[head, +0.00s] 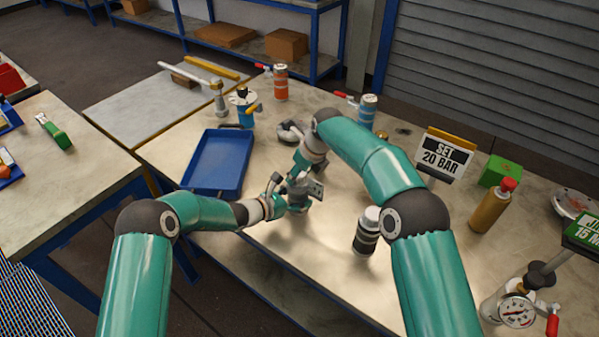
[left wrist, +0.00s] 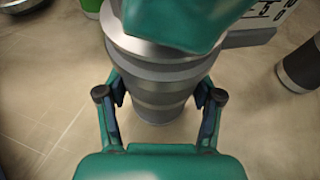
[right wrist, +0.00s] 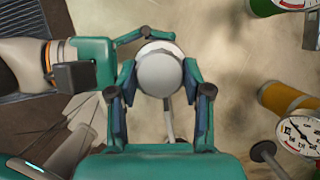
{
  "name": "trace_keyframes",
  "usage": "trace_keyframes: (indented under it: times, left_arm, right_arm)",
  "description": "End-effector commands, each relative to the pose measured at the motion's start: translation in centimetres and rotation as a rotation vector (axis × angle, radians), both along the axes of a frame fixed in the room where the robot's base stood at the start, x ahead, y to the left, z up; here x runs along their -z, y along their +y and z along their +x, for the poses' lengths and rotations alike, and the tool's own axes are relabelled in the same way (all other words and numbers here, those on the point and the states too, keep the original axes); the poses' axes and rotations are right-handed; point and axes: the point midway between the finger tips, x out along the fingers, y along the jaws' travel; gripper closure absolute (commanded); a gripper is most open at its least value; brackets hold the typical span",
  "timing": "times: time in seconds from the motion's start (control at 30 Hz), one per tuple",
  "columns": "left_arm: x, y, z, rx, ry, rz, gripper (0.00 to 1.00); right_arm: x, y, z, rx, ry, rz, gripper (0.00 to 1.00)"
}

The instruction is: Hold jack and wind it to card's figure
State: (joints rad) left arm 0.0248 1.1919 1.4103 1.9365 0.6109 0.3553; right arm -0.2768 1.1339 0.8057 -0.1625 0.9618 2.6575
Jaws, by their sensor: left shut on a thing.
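The jack (head: 298,190) is a grey, stepped metal cylinder standing upright near the middle of the bench. In the left wrist view its body (left wrist: 160,95) is between the two fingers of my left gripper (left wrist: 160,98), which is shut on it. My right gripper (right wrist: 160,85) is above the jack, with its fingers on either side of the round silver top (right wrist: 160,72). I cannot tell whether they press on it. A thin rod shows below the top. The card (head: 447,157) reads "SET 20 BAR" and stands to the right, behind my right arm.
A blue tray (head: 217,162) lies left of the jack. A black-and-silver canister (head: 367,232) stands to its right. A brown bottle (head: 490,207), a green box (head: 498,171) and a gauge (head: 517,310) with a red handle are farther right. Orange (head: 280,82) and blue (head: 368,110) canisters stand behind.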

Motion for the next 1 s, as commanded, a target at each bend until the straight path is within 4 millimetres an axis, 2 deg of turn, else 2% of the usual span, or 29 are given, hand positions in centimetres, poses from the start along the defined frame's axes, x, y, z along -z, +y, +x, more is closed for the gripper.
trace_keyframes:
  times: [0.23, 0.6, 1.0]
  left_arm:
    - [-0.03, 0.00, 0.01, 0.000, -0.001, 0.000, 1.00]
    - [-0.03, -0.03, -0.03, 0.002, -0.002, 0.001, 1.00]
    - [-0.03, -0.08, -0.08, 0.004, -0.001, 0.000, 1.00]
  right_arm:
    - [-0.03, -0.11, 0.14, -0.041, 0.000, 0.000, 0.86]
    - [0.07, -0.16, 0.49, -0.331, -0.003, -0.002, 0.86]
    - [0.05, -0.25, 0.22, -0.417, -0.003, -0.001, 0.86]
